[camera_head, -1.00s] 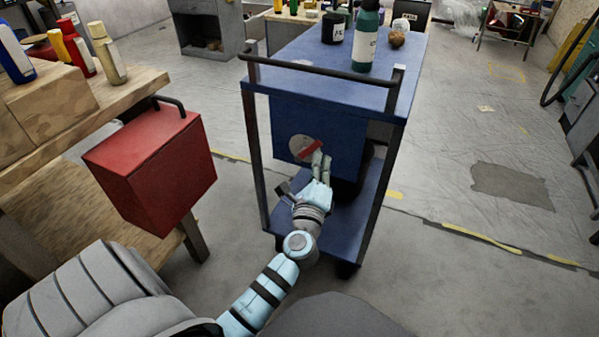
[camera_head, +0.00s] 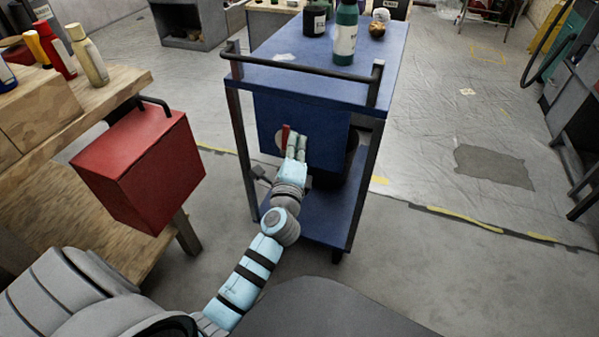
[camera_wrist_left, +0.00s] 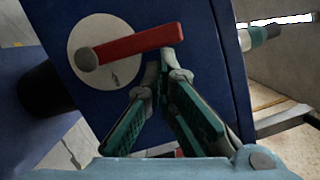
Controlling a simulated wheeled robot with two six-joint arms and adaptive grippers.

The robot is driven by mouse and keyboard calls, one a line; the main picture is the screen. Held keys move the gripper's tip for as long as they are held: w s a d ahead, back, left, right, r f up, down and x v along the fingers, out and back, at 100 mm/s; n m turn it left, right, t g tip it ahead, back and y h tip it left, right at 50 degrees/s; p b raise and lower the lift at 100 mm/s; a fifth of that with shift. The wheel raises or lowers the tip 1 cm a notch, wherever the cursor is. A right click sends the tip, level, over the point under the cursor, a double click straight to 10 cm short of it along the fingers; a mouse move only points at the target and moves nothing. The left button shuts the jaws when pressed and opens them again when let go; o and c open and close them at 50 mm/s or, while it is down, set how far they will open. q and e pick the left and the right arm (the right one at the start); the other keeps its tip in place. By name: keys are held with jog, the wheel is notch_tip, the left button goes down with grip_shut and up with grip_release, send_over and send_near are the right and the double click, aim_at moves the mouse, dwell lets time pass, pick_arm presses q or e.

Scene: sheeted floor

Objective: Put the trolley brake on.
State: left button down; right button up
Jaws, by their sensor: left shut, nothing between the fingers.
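The blue trolley (camera_head: 275,72) stands ahead. On its blue front panel a red lever (camera_head: 285,138) sits on a pale round disc (camera_head: 278,145). The lever stands nearly upright in the head view. The wrist view shows the red lever (camera_wrist_left: 140,44) running from its pivot on the disc (camera_wrist_left: 112,76), which bears a small dark arrow. My left gripper (camera_head: 297,142) is shut and empty, just right of the lever in the head view. In the wrist view its fingertips (camera_wrist_left: 164,80) are close to the lever's free end; I cannot tell whether they touch. My right gripper is out of view.
A red box (camera_head: 140,165) with a black handle is beside the wooden bench (camera_head: 120,88) on the left. Bottles (camera_head: 345,35) stand on the trolley top. Open floor (camera_head: 420,165) lies right of the trolley.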

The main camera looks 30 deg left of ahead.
pick_arm(q)
jog(key=shift+r, duration=0.1)
dwell(0.4)
notch_tip(320, 180, up, 10)
jog(key=shift+f, duration=0.1)
jog(key=shift+a, duration=0.1)
dwell(0.6)
